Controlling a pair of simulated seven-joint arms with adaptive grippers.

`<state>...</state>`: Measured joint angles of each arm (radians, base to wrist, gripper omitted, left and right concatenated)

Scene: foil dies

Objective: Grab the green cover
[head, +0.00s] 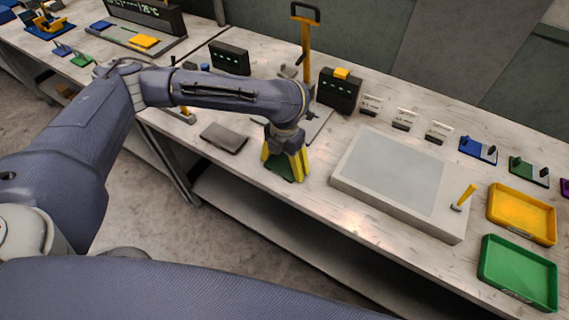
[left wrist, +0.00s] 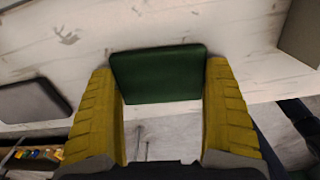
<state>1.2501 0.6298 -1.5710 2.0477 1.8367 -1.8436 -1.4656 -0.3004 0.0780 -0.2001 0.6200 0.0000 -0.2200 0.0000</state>
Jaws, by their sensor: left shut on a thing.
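The green cover (left wrist: 158,73) is a dark green, flat, rounded slab between the two yellow fingers of my left gripper in the left wrist view. In the head view the cover (head: 281,171) shows as a dark green patch between the fingertips, partly hidden by them. My left gripper (head: 287,171) points down at the front edge of the wooden bench and is shut on the cover. I cannot tell whether the cover touches the bench top. My right gripper is not in view.
A dark grey flat pad (head: 224,138) lies left of the gripper. A large grey plate (head: 345,187) with a small yellow lever (head: 465,196) is to the right. Beyond it are a yellow tray (head: 521,236) and a green tray (head: 520,294). A yellow-posted press (head: 306,45) stands behind.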

